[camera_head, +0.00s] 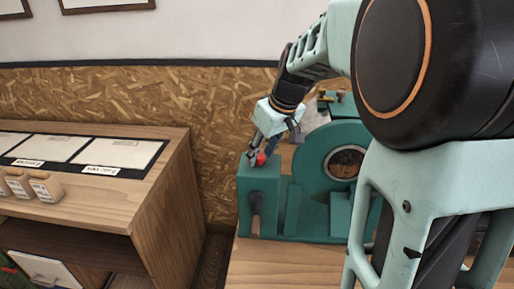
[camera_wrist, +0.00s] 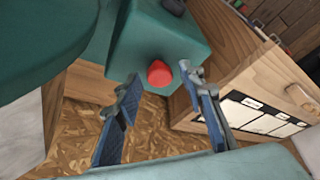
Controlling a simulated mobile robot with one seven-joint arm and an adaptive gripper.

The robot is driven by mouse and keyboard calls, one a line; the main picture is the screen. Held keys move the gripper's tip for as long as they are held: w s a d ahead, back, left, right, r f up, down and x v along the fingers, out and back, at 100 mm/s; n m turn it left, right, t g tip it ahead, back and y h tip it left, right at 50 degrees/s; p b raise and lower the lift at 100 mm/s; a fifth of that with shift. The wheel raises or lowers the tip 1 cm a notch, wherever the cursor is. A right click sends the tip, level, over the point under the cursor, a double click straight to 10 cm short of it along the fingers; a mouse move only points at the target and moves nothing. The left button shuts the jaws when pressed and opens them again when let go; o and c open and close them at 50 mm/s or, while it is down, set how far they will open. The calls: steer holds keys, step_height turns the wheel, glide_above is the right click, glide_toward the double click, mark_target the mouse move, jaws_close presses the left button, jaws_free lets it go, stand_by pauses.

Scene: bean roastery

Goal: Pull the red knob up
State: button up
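The red knob (camera_head: 261,159) sits on top of the teal box-shaped end (camera_head: 258,180) of a green machine. In the wrist view the round red knob (camera_wrist: 160,73) shows on the teal box face, between and beyond my fingertips. My gripper (camera_head: 259,150) is right at the knob in the head view, and partly hides it. In the wrist view my gripper (camera_wrist: 160,80) is open, with one dark finger on each side of the knob. Gaps show between the knob and both fingers there.
The green machine (camera_head: 310,165) with a round opening stands on a wooden table (camera_head: 270,265). A wooden cabinet (camera_head: 155,190) with labelled panels stands at the left. A chipboard wall (camera_head: 215,110) is behind. A dark handle (camera_head: 256,205) is on the box's front.

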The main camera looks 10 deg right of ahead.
jaws_close()
steer(key=shift+w+r+p, duration=0.1)
steer(key=shift+r+p, duration=0.45)
steer(key=shift+r, duration=0.8)
steer(key=shift+o, duration=1.1)
jaws_free()
steer(key=v, duration=1.2)
